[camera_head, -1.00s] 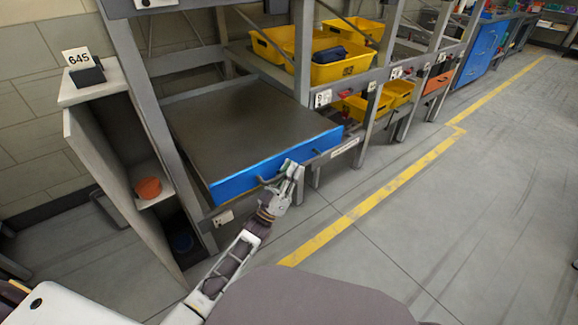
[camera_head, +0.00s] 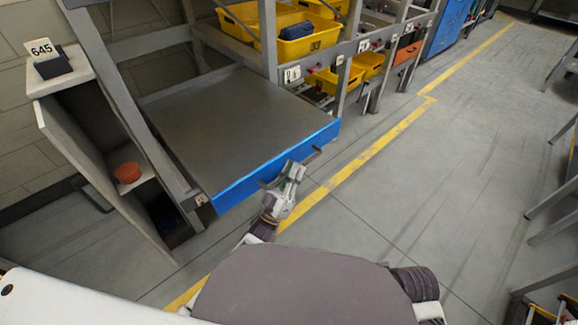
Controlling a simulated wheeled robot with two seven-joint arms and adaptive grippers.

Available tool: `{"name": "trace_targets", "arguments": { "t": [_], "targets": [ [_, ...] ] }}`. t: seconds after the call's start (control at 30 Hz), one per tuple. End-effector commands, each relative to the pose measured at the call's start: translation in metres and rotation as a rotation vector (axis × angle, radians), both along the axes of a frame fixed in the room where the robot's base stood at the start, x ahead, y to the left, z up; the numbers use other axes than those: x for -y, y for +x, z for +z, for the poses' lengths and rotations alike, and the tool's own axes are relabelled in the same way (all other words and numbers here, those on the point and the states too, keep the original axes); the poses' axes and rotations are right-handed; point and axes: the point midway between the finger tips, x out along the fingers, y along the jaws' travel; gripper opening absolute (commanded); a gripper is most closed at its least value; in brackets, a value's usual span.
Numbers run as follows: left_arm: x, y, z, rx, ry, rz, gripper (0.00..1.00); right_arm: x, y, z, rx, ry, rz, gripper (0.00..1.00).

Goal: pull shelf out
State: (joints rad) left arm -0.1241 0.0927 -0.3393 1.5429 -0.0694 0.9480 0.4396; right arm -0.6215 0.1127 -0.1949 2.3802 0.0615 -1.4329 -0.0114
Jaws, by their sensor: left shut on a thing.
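The shelf (camera_head: 215,125) is a flat grey pull-out board with a blue front edge, in the left middle of the head view. It sticks out of the grey rack toward me. A dark handle (camera_head: 312,156) shows on the right part of the blue front, and another handle is at my left gripper. My left gripper (camera_head: 290,172) is at the middle of the blue front and is shut on that handle, which its fingers partly hide. My right gripper is not in view.
A small cabinet (camera_head: 62,90) with a 645 sign and an orange bowl (camera_head: 127,172) stands left of the shelf. Yellow bins (camera_head: 300,46) sit in the rack behind.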

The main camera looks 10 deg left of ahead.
Motion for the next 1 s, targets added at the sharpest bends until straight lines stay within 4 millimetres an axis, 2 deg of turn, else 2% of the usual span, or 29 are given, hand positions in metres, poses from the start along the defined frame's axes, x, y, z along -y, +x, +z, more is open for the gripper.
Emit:
{"name": "trace_targets", "arguments": {
  "t": [0.27,0.3,0.37,0.77,1.0],
  "targets": [
    [0.0,0.0,-0.001,-0.002,0.001,0.0,0.0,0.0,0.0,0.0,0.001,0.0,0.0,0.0],
    [0.0,0.0,-0.001,-0.001,0.0,0.0,0.14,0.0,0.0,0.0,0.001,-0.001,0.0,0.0],
    [0.0,0.0,-0.001,-0.002,-0.001,0.0,0.21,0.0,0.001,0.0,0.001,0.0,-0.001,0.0],
    [-0.001,-0.001,-0.002,0.0,0.0,0.0,0.21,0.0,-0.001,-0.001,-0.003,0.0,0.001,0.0],
    [-0.006,-0.011,-0.013,-0.002,0.001,0.0,0.21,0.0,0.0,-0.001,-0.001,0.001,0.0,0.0]
  ]
}}
